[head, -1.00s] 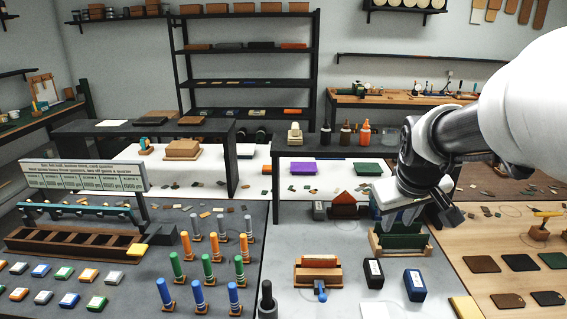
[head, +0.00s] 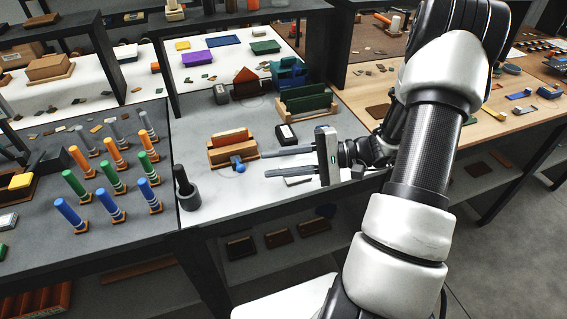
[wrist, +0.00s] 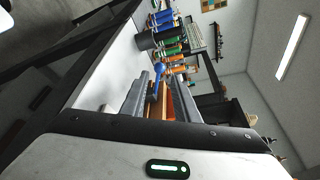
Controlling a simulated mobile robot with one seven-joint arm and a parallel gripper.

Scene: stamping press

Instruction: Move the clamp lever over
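The wooden clamp block (head: 231,150) with an orange-red top piece stands on the grey bench. Its blue lever (head: 237,163) sticks out low on the front side, toward the bench's near edge. My gripper (head: 265,164) is open and empty, with two long grey fingers pointing left at the lever. The fingertips appear just right of the lever, apart from it. In the wrist view the blue lever (wrist: 160,76) and the orange-brown block (wrist: 163,103) show beyond and between the fingers.
A dark cup with a black rod (head: 186,190) stands left of the clamp. Coloured pegs (head: 112,180) stand in rows farther left. A black box (head: 286,136) and a green rack (head: 306,104) stand behind my gripper. The front bench strip near the lever is clear.

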